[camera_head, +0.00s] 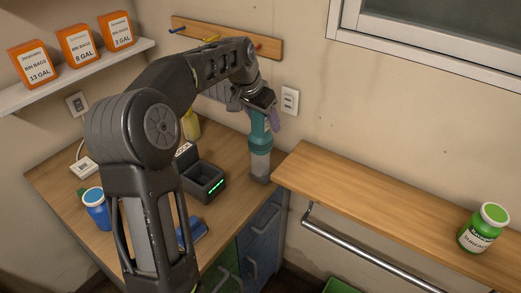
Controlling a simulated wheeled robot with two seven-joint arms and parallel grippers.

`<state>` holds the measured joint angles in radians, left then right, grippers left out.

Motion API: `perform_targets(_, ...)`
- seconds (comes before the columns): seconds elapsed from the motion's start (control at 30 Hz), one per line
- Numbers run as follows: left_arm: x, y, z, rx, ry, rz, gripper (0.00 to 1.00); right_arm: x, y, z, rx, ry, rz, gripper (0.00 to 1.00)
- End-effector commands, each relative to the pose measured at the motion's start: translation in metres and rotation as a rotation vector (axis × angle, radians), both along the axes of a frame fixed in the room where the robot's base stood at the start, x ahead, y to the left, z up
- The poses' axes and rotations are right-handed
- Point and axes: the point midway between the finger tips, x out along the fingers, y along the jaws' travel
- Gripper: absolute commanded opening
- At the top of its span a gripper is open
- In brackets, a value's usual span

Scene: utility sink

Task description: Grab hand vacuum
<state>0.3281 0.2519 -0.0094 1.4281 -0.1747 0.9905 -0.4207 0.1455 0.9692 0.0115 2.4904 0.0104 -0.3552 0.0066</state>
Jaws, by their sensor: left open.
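The hand vacuum (261,143), teal with a grey, clear-looking lower end, stands upright at the back right corner of the wooden counter. My left arm comes in from the left and reaches over the counter. My left gripper (258,103) is open at the vacuum's top end, close to it; contact cannot be told. The top of the vacuum is partly hidden by the gripper. My right gripper is not in view.
A black dock (203,180) with a green light stands left of the vacuum. A wooden shelf (400,215) with a green jar (482,228) lies to the right. Orange bin-bag boxes (78,46) sit on a wall shelf.

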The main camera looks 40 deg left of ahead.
Motion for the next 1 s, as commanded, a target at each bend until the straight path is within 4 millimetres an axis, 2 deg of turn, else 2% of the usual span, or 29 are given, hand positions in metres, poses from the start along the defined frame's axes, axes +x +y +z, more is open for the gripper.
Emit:
perform_targets(0.53, 0.0, 0.0002, 0.0003, 0.0, -0.001, 0.0, 0.67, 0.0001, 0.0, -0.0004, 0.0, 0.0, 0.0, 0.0)
perform_targets(1.0, 0.0, 0.0002, 0.0003, 0.0, -0.001, 0.0, 0.3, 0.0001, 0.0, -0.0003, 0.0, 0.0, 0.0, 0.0)
